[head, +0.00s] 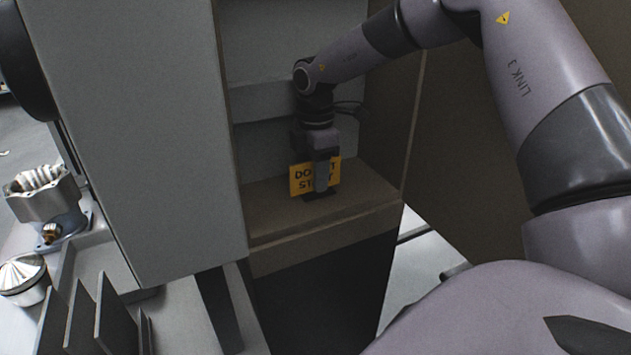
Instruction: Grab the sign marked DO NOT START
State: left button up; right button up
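The sign (299,179) is a small yellow plate with dark lettering. It stands upright on the brown shelf (270,215) inside a recess. My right gripper (321,184) reaches down to it from above, and one finger covers the middle of the lettering, so only "DO", a "T" and "ST" show in part. The other finger is hidden, so I cannot tell whether the gripper is closed on the sign or only around it. My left gripper is not in view.
A tall grey panel (135,130) borders the recess on the left, and a brown side wall (398,120) borders it on the right. At the far left are a metal housing (45,200), a cone-topped metal part (24,275) and several dark upright plates (85,320).

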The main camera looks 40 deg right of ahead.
jog(key=shift+f, duration=0.15)
dwell(0.5)
grip_shut()
